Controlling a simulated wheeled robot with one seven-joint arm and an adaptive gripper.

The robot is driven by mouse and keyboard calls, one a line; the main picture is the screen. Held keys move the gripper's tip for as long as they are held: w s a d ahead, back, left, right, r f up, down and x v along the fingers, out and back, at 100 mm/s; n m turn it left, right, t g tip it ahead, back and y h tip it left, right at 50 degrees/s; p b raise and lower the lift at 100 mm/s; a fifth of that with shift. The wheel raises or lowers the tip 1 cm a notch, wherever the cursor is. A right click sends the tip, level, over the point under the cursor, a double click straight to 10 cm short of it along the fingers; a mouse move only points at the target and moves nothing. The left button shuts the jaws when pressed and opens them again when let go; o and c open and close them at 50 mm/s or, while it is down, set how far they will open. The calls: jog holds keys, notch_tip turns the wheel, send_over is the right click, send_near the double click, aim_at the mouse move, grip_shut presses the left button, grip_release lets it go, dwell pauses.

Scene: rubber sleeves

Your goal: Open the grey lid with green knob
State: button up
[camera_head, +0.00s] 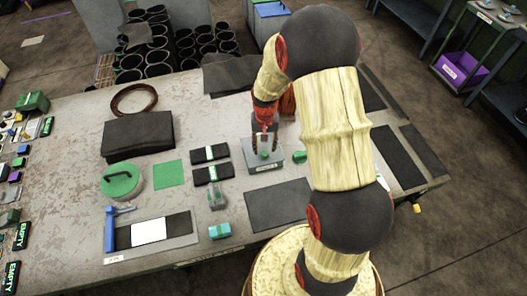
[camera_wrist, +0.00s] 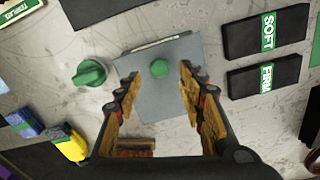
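The grey lid (camera_wrist: 165,105) with its green knob (camera_wrist: 159,69) lies below my gripper in the wrist view. In the head view the grey box-like piece (camera_head: 262,166) stands near the middle of the table, with the green knob (camera_head: 264,154) on top. My gripper (camera_wrist: 160,76) is open, one finger on each side of the knob, with clear gaps and nothing between the fingers. In the head view my gripper (camera_head: 265,139) points down over the lid. I cannot tell its exact height above the knob.
A separate green knob-like piece (camera_wrist: 90,73) lies beside the lid. Black blocks marked SOFT (camera_wrist: 266,33) and FIRM (camera_wrist: 264,80) lie on the other side. A round green lid (camera_head: 121,183), a black pad (camera_head: 280,205) and a clamp board (camera_head: 180,222) are on the table.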

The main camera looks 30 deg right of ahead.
aim_at(265, 154)
jog(key=shift+f, duration=1.8)
jog(key=shift+c, duration=0.4)
grip_shut()
